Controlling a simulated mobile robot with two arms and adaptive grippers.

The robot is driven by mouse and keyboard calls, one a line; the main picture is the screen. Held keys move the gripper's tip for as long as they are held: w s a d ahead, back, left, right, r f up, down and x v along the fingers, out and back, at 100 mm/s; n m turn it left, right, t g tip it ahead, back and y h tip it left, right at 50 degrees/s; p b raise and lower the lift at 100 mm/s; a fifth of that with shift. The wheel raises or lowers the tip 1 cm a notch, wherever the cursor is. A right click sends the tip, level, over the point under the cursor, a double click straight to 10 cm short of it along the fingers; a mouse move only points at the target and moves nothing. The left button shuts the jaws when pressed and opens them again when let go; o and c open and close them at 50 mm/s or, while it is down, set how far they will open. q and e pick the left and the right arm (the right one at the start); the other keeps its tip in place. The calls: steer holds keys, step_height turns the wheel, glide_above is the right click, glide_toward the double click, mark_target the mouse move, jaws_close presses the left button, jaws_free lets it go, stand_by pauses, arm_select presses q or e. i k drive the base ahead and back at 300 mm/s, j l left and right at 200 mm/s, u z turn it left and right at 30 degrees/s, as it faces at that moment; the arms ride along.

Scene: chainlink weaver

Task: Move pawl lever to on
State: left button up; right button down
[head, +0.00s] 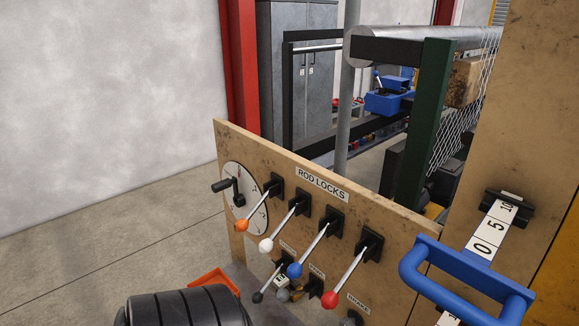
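A tan panel (230,135) carries four rod lock levers under a ROD LOCKS label (322,184). Their knobs are orange (242,226), white (266,245), blue (295,270) and red (330,299); all point down and left. Below them is a lower row of controls with small labels. One is a short lever with a black knob (258,297), also pointing down-left. The other small labels are too small to read, so I cannot tell which control is the pawl lever. Neither gripper is visible.
A dial with a black crank handle (222,185) is at the panel's left. A blue handle (467,270) and a number scale (492,231) are on the right post. A dark ribbed cylinder (185,309) fills the bottom left. Floor at left is clear.

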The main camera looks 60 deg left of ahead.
mark_target(283, 294)
steer(key=u, duration=1.9)
